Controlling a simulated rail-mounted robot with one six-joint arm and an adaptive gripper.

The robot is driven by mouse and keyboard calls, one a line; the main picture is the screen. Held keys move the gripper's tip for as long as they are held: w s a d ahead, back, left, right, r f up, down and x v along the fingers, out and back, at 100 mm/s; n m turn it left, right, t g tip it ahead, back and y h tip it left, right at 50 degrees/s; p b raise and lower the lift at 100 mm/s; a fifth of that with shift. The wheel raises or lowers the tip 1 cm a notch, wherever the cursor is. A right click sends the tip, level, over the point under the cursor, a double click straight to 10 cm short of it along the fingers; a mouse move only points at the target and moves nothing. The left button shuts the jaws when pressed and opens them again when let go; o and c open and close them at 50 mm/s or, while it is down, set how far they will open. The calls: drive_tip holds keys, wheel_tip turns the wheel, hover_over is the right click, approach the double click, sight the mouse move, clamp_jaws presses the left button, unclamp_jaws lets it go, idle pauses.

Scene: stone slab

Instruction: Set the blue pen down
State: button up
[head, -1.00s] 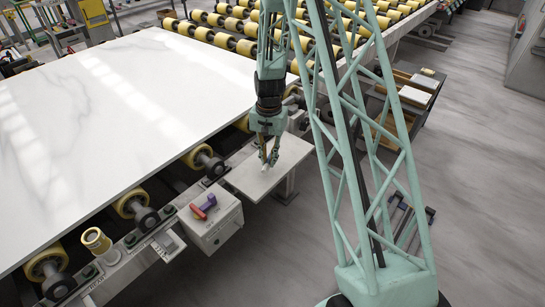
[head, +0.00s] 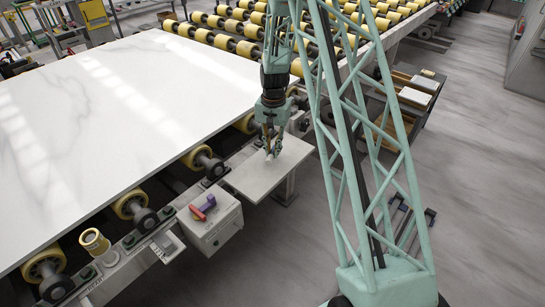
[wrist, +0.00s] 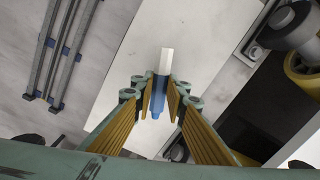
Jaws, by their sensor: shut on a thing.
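My gripper (wrist: 160,92) is shut on the blue pen (wrist: 158,100) in the wrist view. The pen has a blue body between the fingers and a white end that sticks out past the fingertips. In the head view my gripper (head: 271,145) points down over a small pale shelf (head: 255,180) beside the roller line. Only a small pale bit of the pen shows there at the fingertips. The shelf also shows behind the pen in the wrist view (wrist: 125,65). I cannot tell whether the pen touches the shelf.
A control box (head: 212,228) with a red and purple handle (head: 203,207) stands left of the shelf. A large white stone slab (head: 120,95) lies on rollers. A yellow tape roll (head: 95,241) is at front left. The shelf's visible top is otherwise clear.

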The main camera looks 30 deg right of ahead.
sight(272, 151)
drive_tip(key=shift+f+b, duration=0.4)
drive_tip(key=shift+f, duration=1.25)
drive_tip(key=shift+f, duration=0.15)
drive_tip(key=o, duration=0.8)
drive_tip(key=shift+d+r+p, duration=0.15)
drive_tip(key=shift+r+p, duration=1.15)
drive_tip(key=shift+r, duration=4.85)
drive_tip(key=shift+r, duration=0.1)
